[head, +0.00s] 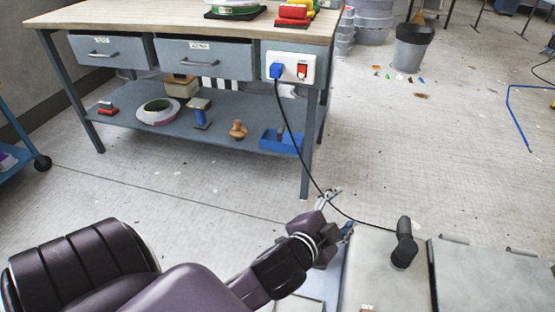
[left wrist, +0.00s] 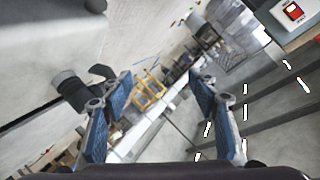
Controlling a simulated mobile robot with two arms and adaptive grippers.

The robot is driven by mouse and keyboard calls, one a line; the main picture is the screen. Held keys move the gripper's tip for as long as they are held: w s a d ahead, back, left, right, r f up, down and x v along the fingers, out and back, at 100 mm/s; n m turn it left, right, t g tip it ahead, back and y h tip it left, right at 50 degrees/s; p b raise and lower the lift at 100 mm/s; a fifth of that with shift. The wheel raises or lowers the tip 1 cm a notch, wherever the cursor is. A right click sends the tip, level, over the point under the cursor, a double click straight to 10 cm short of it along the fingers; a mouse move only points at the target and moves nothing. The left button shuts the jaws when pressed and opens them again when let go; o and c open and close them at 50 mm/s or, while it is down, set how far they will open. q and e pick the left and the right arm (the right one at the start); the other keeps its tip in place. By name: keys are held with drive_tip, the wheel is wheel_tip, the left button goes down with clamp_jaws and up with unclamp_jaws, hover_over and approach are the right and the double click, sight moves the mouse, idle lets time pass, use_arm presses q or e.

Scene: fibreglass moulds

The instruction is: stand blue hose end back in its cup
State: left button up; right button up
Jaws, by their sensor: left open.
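I cannot make out a blue hose end or its cup for certain in either view. A thin bent blue line or tube (head: 515,115) lies on the floor at the far right of the head view; I cannot tell whether it is the hose. My right gripper is not in view.
A workbench (head: 150,18) with drawers and a loaded lower shelf (head: 110,121) stands ahead. A black cable (head: 295,140) runs from its blue plug (head: 277,71) down past my left gripper. A dark bucket (head: 411,52) stands at the back. The floor between is mostly clear.

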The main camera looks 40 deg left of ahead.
use_arm(q)
drive_tip(key=s+f+n+g, duration=0.2)
drive_tip(key=s+f+g, duration=0.1)
drive_tip(key=s+f, duration=0.2)
drive_tip(key=s+f+n+g, duration=0.2)
drive_tip(key=s+f, duration=0.3)
drive_tip(key=s, duration=0.5)
drive_tip(key=s+f+n+g+h, duration=0.1)
drive_tip(key=s+f+n+g, duration=0.1)
drive_tip(key=s+f+g, duration=0.3)
drive_tip(key=shift+s+f, duration=0.15)
drive_tip(key=shift+s, duration=1.15)
